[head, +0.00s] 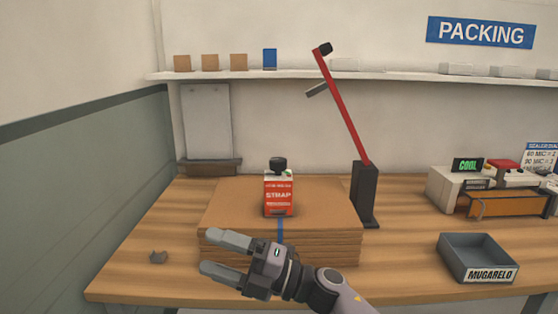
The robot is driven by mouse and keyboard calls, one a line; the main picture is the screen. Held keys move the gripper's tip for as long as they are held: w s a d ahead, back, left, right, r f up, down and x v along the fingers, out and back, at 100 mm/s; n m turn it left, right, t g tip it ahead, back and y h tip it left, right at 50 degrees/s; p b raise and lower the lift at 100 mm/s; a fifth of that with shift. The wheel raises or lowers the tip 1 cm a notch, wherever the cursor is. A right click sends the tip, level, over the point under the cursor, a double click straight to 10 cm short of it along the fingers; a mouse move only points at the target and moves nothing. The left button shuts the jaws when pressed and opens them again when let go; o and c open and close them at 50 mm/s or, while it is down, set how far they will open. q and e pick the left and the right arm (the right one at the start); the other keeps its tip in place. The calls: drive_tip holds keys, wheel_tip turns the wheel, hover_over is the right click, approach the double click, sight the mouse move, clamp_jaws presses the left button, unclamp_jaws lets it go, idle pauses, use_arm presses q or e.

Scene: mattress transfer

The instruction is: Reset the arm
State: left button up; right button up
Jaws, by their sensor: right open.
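My right gripper (215,255) comes in from the bottom right and points left. It is open, with its two grey fingers apart and nothing visible between them. It is in front of a stack of brown cardboard sheets (230,215) on the wooden table and hides part of the stack's front side. A red and white box marked STRAP (278,196), with a black top, stands upright on the stack, behind and above the gripper. My left gripper is not in view.
A black post with a red arm (343,105) rises right of the stack. A grey MUGARELO tray (477,256) sits at the right, before a sealer-like machine (490,190). A shelf (400,76) runs along the wall.

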drive_tip(key=s+d+f+m+t+h, duration=0.2)
drive_tip(key=d+f+m+t+h, duration=0.5)
drive_tip(key=d+f+m, duration=0.4)
drive_tip(key=s+d+f+m+t+h, duration=0.2)
drive_tip(key=d+f+m+t+h, duration=0.6)
drive_tip(key=m, duration=0.6)
drive_tip(key=s+d+f+m+g+h, duration=0.25)
drive_tip(key=s+d+f+g, duration=0.2)
drive_tip(key=s+f, duration=0.3)
drive_tip(key=s+d+f+m+g+h, duration=0.1)
drive_tip(key=s+d+f+m+g, duration=0.25)
drive_tip(key=s+d+f, duration=0.4)
drive_tip(key=s+r+m+p, duration=0.1)
drive_tip(key=s+r+p, duration=0.2)
drive_tip(key=r+p, duration=0.1)
drive_tip(key=shift+a+r, duration=0.3)
drive_tip(key=shift+r, duration=0.3)
